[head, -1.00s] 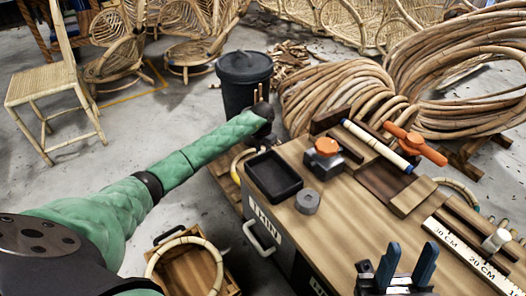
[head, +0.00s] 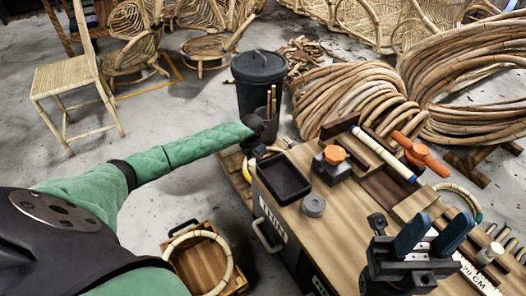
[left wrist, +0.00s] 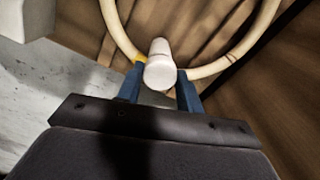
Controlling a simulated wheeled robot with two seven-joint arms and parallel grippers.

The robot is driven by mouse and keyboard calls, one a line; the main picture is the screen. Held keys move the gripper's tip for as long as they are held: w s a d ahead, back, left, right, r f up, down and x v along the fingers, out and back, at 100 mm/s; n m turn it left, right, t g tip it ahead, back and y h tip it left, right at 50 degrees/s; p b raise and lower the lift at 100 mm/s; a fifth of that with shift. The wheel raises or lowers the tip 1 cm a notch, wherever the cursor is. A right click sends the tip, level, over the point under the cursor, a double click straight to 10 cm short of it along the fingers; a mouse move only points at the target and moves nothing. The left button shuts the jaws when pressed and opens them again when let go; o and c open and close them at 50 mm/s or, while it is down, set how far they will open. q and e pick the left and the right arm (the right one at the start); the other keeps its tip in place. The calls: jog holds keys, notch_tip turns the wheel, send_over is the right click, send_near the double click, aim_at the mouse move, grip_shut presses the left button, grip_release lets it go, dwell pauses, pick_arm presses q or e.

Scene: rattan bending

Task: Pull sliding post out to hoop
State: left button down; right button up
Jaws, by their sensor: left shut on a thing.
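In the left wrist view the blue fingers of my left gripper (left wrist: 160,84) are shut on a pale, round-ended post (left wrist: 160,64). A pale rattan hoop (left wrist: 222,64) curves behind the post, with a yellow band beside it. In the head view my left arm reaches to the far left corner of the bench, where its gripper is mostly hidden. My right gripper (head: 428,238) is open and empty, its two blue fingers apart above the bench's right part. Whether the post touches the hoop I cannot tell.
The wooden bench (head: 345,222) carries a black tray (head: 284,178), a grey ring (head: 313,205), an orange-knobbed clamp (head: 334,155) and an orange lever (head: 420,154). A black bin (head: 257,72) stands behind it. A crate with a rattan ring (head: 230,265) is on the floor at left.

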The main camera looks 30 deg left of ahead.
pick_arm(q)
jog(key=shift+s+a+r, duration=0.15)
jog(key=shift+s+a, duration=0.2)
jog(key=shift+s, duration=0.1)
jog(key=shift+s+a+f, duration=0.1)
jog(key=shift+s+f, duration=0.1)
jog(key=c, duration=1.4)
grip_release()
jog(key=o, duration=0.5)
jog(key=shift+s+a, duration=0.15)
jog(key=shift+s, duration=0.05)
jog(key=shift+w+r, duration=0.1)
